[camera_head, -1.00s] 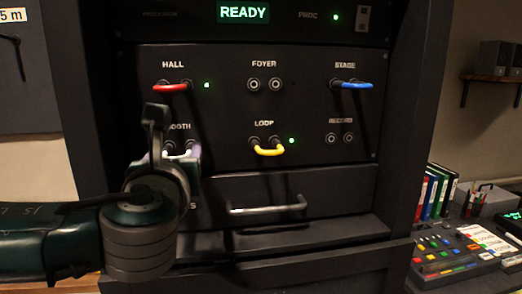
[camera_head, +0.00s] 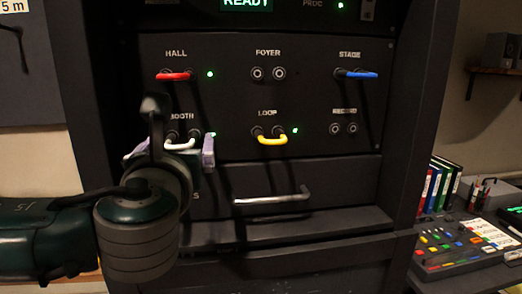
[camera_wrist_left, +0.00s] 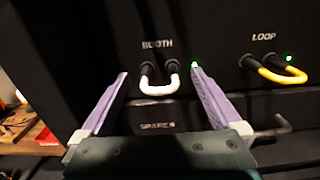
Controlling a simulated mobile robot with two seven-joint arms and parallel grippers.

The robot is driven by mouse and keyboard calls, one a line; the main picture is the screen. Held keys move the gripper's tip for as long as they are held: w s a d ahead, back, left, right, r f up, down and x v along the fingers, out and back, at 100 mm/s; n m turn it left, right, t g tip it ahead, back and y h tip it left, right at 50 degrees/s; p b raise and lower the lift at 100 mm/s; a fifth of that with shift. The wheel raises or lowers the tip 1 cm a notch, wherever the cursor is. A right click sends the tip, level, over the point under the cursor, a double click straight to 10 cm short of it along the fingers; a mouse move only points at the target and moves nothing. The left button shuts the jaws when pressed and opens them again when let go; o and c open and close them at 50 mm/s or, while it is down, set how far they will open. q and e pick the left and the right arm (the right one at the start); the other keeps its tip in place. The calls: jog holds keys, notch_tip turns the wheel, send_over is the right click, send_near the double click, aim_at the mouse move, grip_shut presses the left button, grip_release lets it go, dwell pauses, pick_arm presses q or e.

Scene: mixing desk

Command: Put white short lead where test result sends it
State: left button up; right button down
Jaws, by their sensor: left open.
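The white short lead (camera_head: 180,145) is a small U-shaped loop plugged into the two BOOTH sockets on the black panel. A green light is lit beside it. It also shows in the left wrist view (camera_wrist_left: 159,87), between and beyond the fingers. My left gripper (camera_head: 168,152) is open in front of the BOOTH sockets, one lilac finger on each side of the lead. In the left wrist view the left gripper (camera_wrist_left: 158,85) holds nothing. The screen at the top reads READY (camera_head: 247,3), partly cut off. My right gripper is not in view.
A red lead (camera_head: 173,77) bridges HALL, a blue lead (camera_head: 357,75) STAGE, and a yellow lead (camera_head: 272,141) LOOP. The FOYER sockets (camera_head: 268,73) and RECORD sockets (camera_head: 344,128) are empty. A drawer handle (camera_head: 272,197) juts out below; SPARES lettering shows left of it.

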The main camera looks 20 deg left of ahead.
pick_arm(q)
jog(key=b+v, duration=0.1)
jog(key=v, duration=0.7)
